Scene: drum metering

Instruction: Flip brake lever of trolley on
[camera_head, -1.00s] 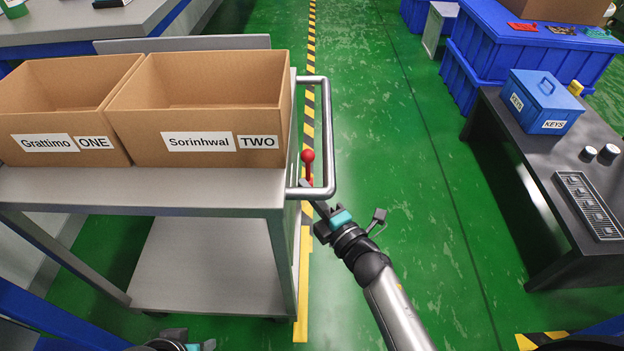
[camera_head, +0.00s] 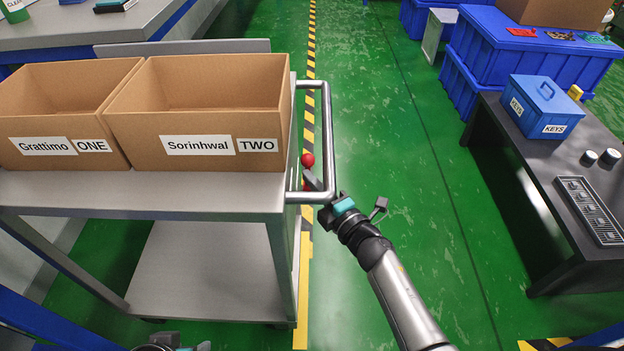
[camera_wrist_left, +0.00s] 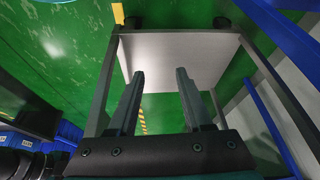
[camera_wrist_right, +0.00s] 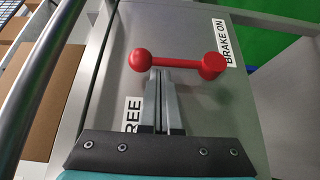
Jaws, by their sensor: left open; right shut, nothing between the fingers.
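The grey trolley (camera_head: 255,190) stands at the left with its tubular handle (camera_head: 329,140) on its right end. The red brake lever (camera_wrist_right: 180,63) is on that end panel; its ball knob also shows in the head view (camera_head: 307,160). In the right wrist view the lever lies roughly level, knob left and pivot right, between a "BRAKE ON" label (camera_wrist_right: 229,42) and a partly hidden label ending "REE" (camera_wrist_right: 131,140). My right gripper (camera_wrist_right: 160,72) is shut and empty, its tips at the rod close to the knob; contact is unclear. My left gripper (camera_wrist_left: 160,75) is open and empty near the trolley.
Two cardboard boxes, ONE (camera_head: 60,150) and TWO (camera_head: 195,150), stand on the trolley top. A dark table (camera_head: 540,190) with a blue key box (camera_head: 543,105) is at the right. The green floor (camera_head: 420,190) between them is clear.

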